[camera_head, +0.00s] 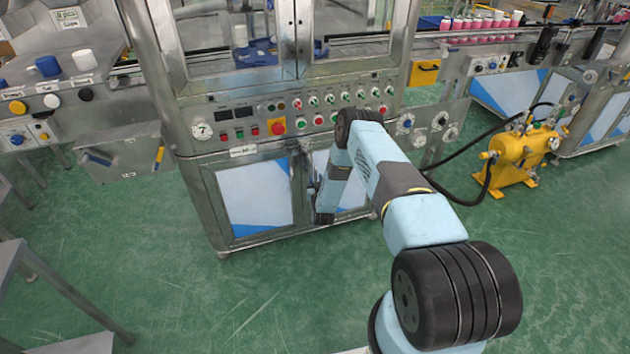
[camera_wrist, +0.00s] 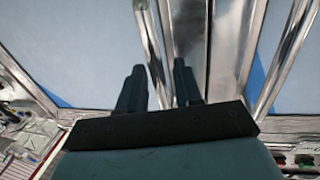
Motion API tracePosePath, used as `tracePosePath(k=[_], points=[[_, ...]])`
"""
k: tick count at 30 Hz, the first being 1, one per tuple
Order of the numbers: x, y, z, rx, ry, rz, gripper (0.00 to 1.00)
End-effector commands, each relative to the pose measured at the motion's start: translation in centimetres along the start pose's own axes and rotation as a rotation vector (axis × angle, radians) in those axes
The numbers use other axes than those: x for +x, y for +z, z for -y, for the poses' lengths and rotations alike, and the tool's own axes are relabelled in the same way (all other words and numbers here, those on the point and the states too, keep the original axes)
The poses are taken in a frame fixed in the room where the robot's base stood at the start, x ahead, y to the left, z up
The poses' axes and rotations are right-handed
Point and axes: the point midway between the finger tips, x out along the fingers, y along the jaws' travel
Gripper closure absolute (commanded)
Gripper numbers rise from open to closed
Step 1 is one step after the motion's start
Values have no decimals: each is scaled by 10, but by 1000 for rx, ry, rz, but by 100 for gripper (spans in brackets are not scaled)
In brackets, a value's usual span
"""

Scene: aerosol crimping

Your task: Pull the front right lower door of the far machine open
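The far machine (camera_head: 245,125) is a steel cabinet with two lower doors below its control panel. The front right lower door (camera_head: 352,193) has a pale and blue panel in a steel frame and looks closed. My arm hides much of it. My gripper (camera_head: 315,190) is at the seam between the two doors, partly hidden by my arm. In the wrist view, the fingers of my gripper (camera_wrist: 160,78) are apart and point at the steel door frames. A bright vertical steel strip (camera_wrist: 153,50) shows between them; I cannot tell whether they touch it.
The front left lower door (camera_head: 255,195) looks closed. A yellow tank (camera_head: 518,155) with black hoses stands on the floor at right. A grey table (camera_head: 15,265) is at the left edge. The green floor (camera_head: 270,275) before the machine is clear.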

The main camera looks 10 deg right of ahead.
Motion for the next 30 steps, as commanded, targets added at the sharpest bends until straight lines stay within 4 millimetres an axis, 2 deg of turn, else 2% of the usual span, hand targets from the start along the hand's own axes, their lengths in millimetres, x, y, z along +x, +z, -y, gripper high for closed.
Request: tracePosePath(k=[11,21,30], points=[[4,0,-1,0,1,0,66],[5,0,-2,0,2,0,98],[5,0,-2,0,2,0,100]])
